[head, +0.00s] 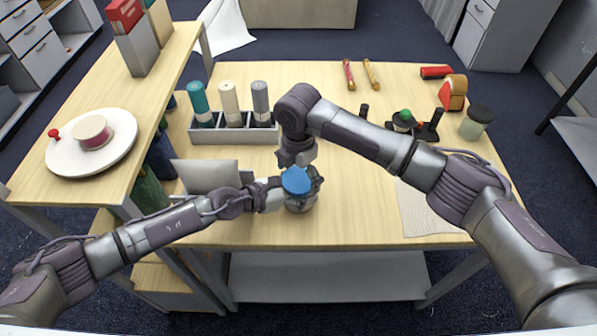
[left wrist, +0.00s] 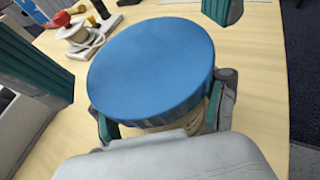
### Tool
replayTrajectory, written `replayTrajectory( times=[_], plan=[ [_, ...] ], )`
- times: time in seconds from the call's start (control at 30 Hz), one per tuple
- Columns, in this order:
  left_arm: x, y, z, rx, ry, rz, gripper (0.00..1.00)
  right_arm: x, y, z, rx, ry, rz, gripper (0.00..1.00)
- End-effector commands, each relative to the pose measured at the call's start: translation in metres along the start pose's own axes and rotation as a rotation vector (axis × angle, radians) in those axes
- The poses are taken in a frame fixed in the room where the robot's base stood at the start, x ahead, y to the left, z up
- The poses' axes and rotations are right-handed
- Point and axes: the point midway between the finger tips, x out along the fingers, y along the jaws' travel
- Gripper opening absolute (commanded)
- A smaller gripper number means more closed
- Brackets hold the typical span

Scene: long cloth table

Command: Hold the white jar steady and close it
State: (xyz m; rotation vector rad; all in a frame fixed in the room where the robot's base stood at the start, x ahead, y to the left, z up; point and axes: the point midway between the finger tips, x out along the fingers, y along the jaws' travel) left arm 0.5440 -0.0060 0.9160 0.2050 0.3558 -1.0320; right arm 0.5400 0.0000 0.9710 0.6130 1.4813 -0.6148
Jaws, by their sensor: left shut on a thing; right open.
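The white jar (head: 300,206) stands on the table near its front edge, mostly hidden by my left gripper. A blue lid (head: 296,180) sits on its top; in the left wrist view the lid (left wrist: 150,70) fills the middle, with a sliver of pale jar below it. I cannot tell how tightly it is seated. My left gripper (head: 298,195) is shut around the jar's side, below the lid. My right gripper (head: 297,160) is open and points down just above the lid.
A grey rack (head: 233,133) with several rolls stands behind on the left. A grey panel (head: 205,177) stands left of the jar. The front table strip is clear.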

Motion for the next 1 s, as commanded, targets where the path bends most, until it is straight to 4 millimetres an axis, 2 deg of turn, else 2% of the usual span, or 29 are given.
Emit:
replayTrajectory(
  times=[0.07,0.4,0.53,0.63,0.9,1.0],
  plan=[
    [-0.0001,0.0,-0.0006,0.0,0.001,0.0,0.0,0.0,0.0,-0.0001,0.0,0.0,0.0,1.0],
    [-0.0001,-0.0001,-0.0007,0.0,0.001,0.0,0.0,-0.0002,0.0,-0.0001,0.0,0.0,0.0,0.43],
    [0.0,-0.0001,-0.0006,0.0,0.001,0.0,0.0,0.0001,-0.0001,-0.0005,0.035,0.001,0.0,0.43],
    [0.0,-0.0002,-0.0006,0.0,0.001,0.0,0.0,0.0009,0.0,-0.0013,0.176,0.003,0.0,0.43],
    [0.0,-0.0003,-0.0005,0.0,0.001,-0.001,0.0,0.0012,0.0001,-0.0016,0.852,0.005,-0.003,0.43],
    [0.0,-0.0004,-0.0005,0.0,0.001,-0.001,0.0,0.0011,0.0002,-0.001,1.039,0.004,-0.002,0.43]
  ],
)
